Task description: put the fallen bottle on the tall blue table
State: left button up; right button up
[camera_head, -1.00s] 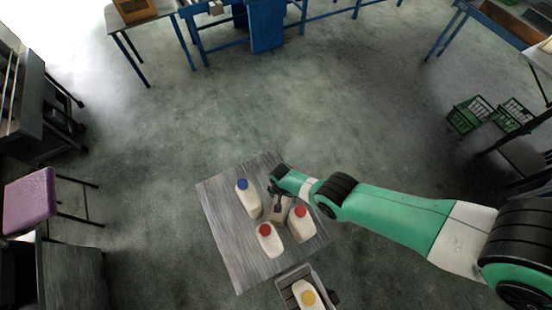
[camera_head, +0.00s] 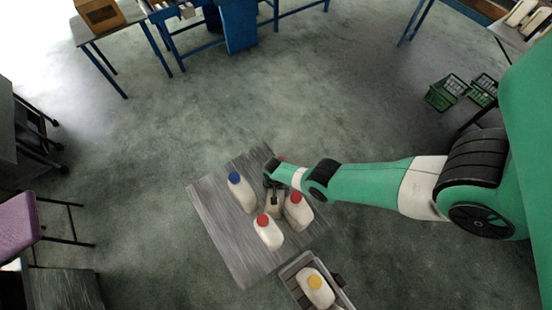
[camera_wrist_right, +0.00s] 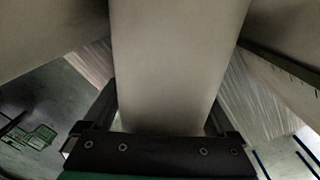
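A low grey table (camera_head: 208,210) holds several pale bottles. A blue-capped bottle (camera_head: 241,193) stands at its left. Two red-capped bottles stand nearer, one in front (camera_head: 267,232) and one at the right (camera_head: 298,212). My right gripper (camera_head: 273,196) is down among them, around another pale bottle (camera_head: 274,211). A bit of red shows behind my wrist, perhaps its cap. In the right wrist view, both fingers sit against the sides of this pale bottle (camera_wrist_right: 175,65). I cannot tell which bottle is the fallen one. A tall blue table (camera_head: 240,30) is at the far top. My left gripper is out of view.
A grey tray (camera_head: 294,270) with a yellow-capped bottle (camera_head: 317,287) is by the table's near right corner. A purple stool (camera_head: 18,224) is at the left and green crates (camera_head: 446,92) at the right. The floor between the tables is clear.

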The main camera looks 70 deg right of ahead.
jog(key=c, duration=1)
jog(key=shift+r, duration=0.1)
